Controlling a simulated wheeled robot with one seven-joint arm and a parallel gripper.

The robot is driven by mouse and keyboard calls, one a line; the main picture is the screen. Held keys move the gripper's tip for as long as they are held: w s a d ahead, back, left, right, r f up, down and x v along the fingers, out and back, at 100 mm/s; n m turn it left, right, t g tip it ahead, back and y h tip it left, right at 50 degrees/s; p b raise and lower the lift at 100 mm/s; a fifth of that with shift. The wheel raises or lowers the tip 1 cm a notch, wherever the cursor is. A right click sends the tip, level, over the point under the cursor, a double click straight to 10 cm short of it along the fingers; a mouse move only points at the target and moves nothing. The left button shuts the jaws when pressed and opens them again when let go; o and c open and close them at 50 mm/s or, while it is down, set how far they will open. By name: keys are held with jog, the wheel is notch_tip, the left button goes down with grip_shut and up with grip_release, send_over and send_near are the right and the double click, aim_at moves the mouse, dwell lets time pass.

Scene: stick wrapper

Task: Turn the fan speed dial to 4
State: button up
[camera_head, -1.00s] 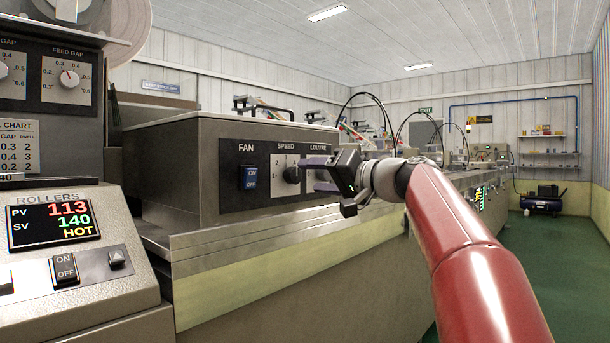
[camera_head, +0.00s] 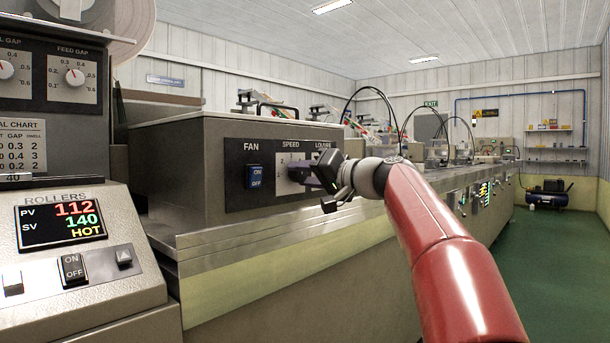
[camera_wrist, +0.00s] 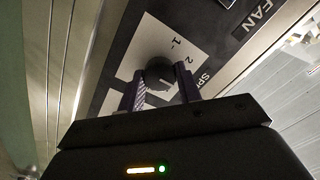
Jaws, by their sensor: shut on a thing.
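The fan speed dial (camera_wrist: 158,72) is a dark round knob on a light scale plate under the SPEED label. The plate also shows in the head view (camera_head: 283,180), where my gripper hides most of the dial. In the wrist view, the marks 1 and 2 are readable; the other marks and the dial's pointer are not clear. My gripper (camera_wrist: 160,82) has its two purple fingers on either side of the dial, shut on it. My gripper also shows in the head view (camera_head: 308,173) in front of the panel.
The blue fan ON/OFF switch (camera_head: 255,177) is left of the dial. The LOUVRE control is hidden behind my gripper. A steel ledge (camera_head: 240,236) runs below the panel.

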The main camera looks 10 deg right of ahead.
jog(key=shift+m, duration=0.4)
jog(key=m+p, duration=0.1)
jog(key=m, duration=0.3)
jog(key=shift+m+p, duration=0.65)
jog(key=shift+m, duration=1.35)
jog(key=shift+f, duration=0.1)
jog(key=shift+d, duration=0.1)
jog(key=o, duration=1)
jog(key=b+v, duration=0.1)
jog(key=v, duration=0.6)
jog(key=shift+s+d+b, duration=0.15)
jog(key=shift+s+b, duration=0.2)
